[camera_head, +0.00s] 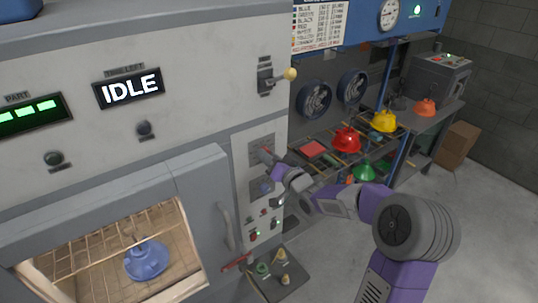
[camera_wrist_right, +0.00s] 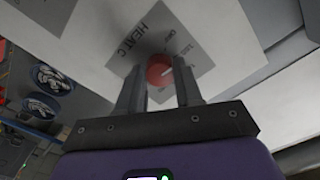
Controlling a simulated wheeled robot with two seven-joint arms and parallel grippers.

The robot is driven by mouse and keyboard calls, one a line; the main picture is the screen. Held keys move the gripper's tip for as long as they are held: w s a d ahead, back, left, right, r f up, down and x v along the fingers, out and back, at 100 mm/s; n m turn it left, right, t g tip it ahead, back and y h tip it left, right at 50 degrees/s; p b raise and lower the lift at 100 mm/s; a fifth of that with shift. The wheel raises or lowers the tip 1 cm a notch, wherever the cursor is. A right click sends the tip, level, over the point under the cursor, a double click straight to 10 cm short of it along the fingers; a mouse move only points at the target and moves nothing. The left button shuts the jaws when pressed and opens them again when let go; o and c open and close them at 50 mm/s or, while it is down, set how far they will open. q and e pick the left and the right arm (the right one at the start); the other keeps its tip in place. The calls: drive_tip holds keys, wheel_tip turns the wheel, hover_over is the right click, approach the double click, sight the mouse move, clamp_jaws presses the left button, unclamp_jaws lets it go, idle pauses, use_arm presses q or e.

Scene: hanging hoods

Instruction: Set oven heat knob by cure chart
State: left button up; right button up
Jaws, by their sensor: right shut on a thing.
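The oven's red heat knob (camera_wrist_right: 160,70) sits on a grey plate marked "HEAT C" in the right wrist view, with a pale pointer line on its face. My right gripper (camera_wrist_right: 160,88) has one finger on each side of the knob and is shut on it. In the head view my right gripper (camera_head: 272,160) reaches the oven's side panel and partly hides the knob. The cure chart (camera_head: 318,25) hangs on the blue board at the top, listing colours with numbers too small to read surely. My left gripper is not in view.
The oven's display (camera_head: 130,88) reads IDLE. A blue hood (camera_head: 146,260) is seen through the oven door window. Below the knob are another dial (camera_head: 264,188) and small switches. Red (camera_head: 346,139), yellow (camera_head: 383,121) and green (camera_head: 363,172) hoods are at the right.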

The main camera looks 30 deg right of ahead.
drive_tip(key=shift+m, duration=0.6)
drive_tip(key=o, duration=1)
drive_tip(key=shift+o, duration=0.2)
drive_tip(key=s, duration=0.7)
drive_tip(key=shift+s+d+b, duration=0.3)
drive_tip(key=shift+b, duration=0.05)
